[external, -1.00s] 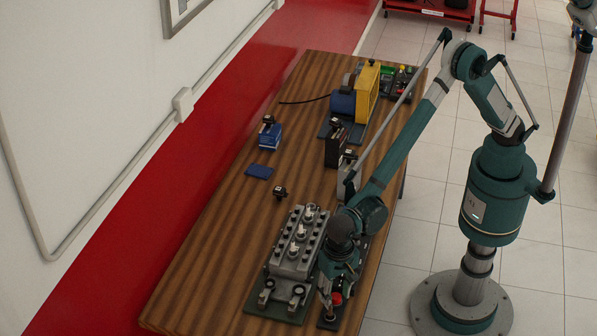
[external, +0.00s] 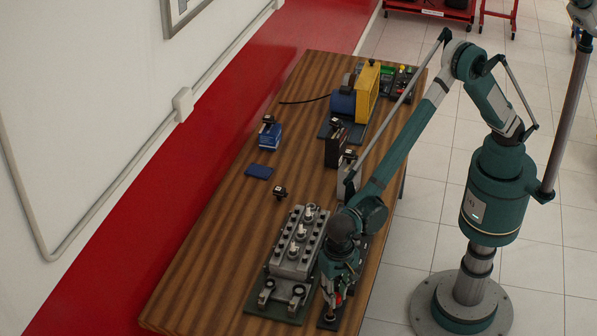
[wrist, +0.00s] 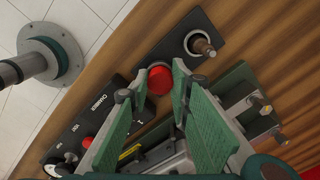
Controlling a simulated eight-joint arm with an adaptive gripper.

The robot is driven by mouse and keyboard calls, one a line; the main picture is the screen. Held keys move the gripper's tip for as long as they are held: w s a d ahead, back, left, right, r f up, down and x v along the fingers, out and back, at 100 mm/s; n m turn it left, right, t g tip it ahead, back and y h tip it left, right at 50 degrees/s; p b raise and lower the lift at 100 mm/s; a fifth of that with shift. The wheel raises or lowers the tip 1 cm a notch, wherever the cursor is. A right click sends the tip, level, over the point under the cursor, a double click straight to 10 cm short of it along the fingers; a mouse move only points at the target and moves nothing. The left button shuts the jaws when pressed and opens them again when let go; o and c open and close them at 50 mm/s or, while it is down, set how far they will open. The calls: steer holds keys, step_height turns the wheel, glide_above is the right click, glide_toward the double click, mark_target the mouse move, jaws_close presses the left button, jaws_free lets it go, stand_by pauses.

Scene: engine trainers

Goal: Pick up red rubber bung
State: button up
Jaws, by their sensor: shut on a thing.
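The red rubber bung (wrist: 159,81) is a round red piece at the dark base plate, seen between the tips of my gripper (wrist: 151,82) in the wrist view. My gripper is shut on it, with a finger at each side. In the external view, my gripper (external: 332,297) points down at the near right of the table, and a little of the red bung (external: 338,300) shows beside the fingers. Whether the bung is clear of the plate I cannot tell.
The grey engine block (external: 296,246) stands on a green base just left of my gripper. In the wrist view, a dark plate (wrist: 180,52) holds an upright metal post in a ring (wrist: 201,43). A dark control box (wrist: 98,119) with a red knob (wrist: 87,142) lies at the left.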

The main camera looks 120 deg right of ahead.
step_height(320, 180, up, 10)
stand_by(0.6)
